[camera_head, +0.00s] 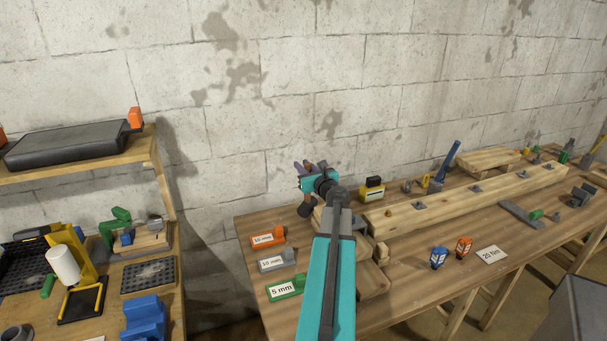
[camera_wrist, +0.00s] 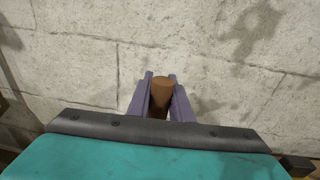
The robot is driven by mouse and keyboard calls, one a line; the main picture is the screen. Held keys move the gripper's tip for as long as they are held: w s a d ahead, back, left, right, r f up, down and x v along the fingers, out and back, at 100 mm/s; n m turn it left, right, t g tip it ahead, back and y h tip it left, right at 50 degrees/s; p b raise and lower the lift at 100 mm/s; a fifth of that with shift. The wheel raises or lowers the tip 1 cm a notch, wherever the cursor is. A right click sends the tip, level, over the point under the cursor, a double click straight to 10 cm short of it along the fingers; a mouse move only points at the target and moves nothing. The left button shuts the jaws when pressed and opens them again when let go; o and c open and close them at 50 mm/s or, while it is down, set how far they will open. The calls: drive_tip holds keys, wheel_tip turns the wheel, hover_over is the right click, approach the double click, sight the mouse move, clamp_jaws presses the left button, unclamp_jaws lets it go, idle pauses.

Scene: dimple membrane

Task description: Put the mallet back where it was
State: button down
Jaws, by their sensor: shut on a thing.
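My gripper (camera_head: 310,167) is raised above the far left part of the long workbench, close to the block wall. In the wrist view, its purple fingers (camera_wrist: 160,92) are shut on a brown, round-ended wooden piece (camera_wrist: 161,90), which I take for the mallet. Only this end shows between the fingers; the rest is hidden.
On the bench, orange (camera_head: 267,237), grey (camera_head: 277,261) and green (camera_head: 286,288) labelled blocks stand left of my arm. A long wooden beam (camera_head: 465,200) lies to the right. Blue (camera_head: 439,257) and orange (camera_head: 463,247) small items stand in front. A shelf unit (camera_head: 155,150) is at left.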

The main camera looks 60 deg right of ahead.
drive_tip(key=shift+f, duration=1.4)
drive_tip(key=c, duration=1.6)
unclamp_jaws()
drive_tip(key=shift+f, duration=0.1)
drive_tip(key=shift+b+v, duration=1.1)
drive_tip(key=shift+v, duration=4.95)
